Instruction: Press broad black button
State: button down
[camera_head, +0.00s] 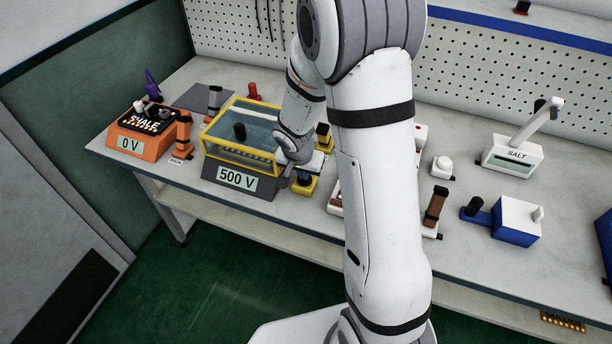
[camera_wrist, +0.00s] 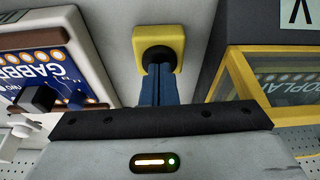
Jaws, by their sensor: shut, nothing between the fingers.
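A yellow box (camera_wrist: 173,33) with a broad round black button (camera_wrist: 157,53) lies straight ahead of my gripper (camera_wrist: 158,68) in the wrist view. My blue fingers are shut together and empty, and their tips overlap the near part of the button. I cannot tell whether they touch it or press it down. In the head view the yellow box (camera_head: 305,190) stands at the front of the bench, just right of the 500 V unit, with my gripper (camera_head: 302,179) over it. My arm hides part of this area.
The yellow-framed 500 V unit (camera_head: 236,181) stands close on the left, and shows at the right in the wrist view (camera_wrist: 238,80). A white-edged unit with a blue panel (camera_wrist: 50,62) is on the other side. An orange 0 V unit (camera_head: 130,144) and a SALT unit (camera_head: 512,155) stand farther off.

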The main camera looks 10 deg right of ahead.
jog(key=shift+r+p, duration=1.75)
jog(key=shift+r, duration=1.3)
jog(key=s+r+n, duration=0.2)
jog(key=s+r, duration=0.8)
jog(key=r, duration=0.4)
jog(key=s+r+n+y, duration=0.1)
jog(key=s+n, duration=0.1)
jog(key=s, duration=0.3)
jog(key=s+r+n, duration=0.2)
jog(key=s, duration=0.4)
jog(key=shift+s+d+r+n+y, duration=0.25)
jog(key=shift+d+r+n+y, duration=0.05)
jog(key=shift+y, duration=0.1)
